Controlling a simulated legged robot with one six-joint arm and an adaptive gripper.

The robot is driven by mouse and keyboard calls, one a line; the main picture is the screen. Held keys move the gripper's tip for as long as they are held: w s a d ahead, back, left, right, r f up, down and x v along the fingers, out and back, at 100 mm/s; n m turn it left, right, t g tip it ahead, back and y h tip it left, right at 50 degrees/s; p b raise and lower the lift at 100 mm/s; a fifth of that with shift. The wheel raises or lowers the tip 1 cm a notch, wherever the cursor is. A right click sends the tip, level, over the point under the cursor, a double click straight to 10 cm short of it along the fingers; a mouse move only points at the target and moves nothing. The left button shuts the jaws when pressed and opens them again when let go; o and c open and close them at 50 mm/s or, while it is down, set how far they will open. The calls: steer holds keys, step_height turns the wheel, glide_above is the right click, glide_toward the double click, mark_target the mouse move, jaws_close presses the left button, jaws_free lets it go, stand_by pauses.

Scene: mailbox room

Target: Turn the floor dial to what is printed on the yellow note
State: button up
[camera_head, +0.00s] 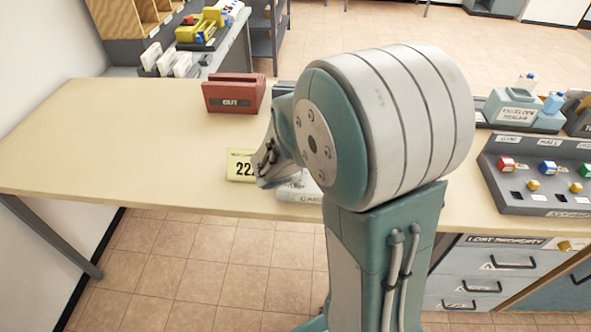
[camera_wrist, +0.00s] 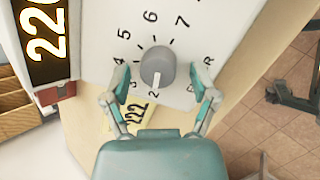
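The grey dial knob (camera_wrist: 158,68) sits on a white panel (camera_wrist: 105,25) ringed by printed marks, including 2 to 7 and R. Its pale pointer line points down, near the 2. My gripper (camera_wrist: 165,76) is open, with one fingertip on each side of the knob and gaps between. A black display (camera_wrist: 44,38) shows yellow digits, seemingly 220. My arm hides the dial in the head view.
A red OUT tray (camera_head: 234,94) stands behind the note. At right are an envelope sealer (camera_head: 519,113) and a grey panel (camera_head: 536,172) with coloured buttons. The counter (camera_head: 110,135) is clear on the left.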

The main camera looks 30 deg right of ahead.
steer(key=shift+s+a+r, duration=0.2)
steer(key=shift+r, duration=0.25)
steer(key=v, duration=1.1)
steer(key=shift+f, duration=0.15)
steer(key=shift+a, duration=0.15)
steer(key=s+a+r+m+y, duration=0.3)
steer(key=s+m, duration=0.3)
steer(key=m, duration=0.1)
steer(key=s+a+r+m+y, duration=0.3)
steer(key=s+r+m, duration=0.1)
steer(key=s+m, duration=0.3)
steer(key=shift+s+m, duration=0.35)
steer(key=shift+m, duration=0.15)
steer(key=shift+d+r, duration=0.1)
steer(key=shift+r, duration=0.05)
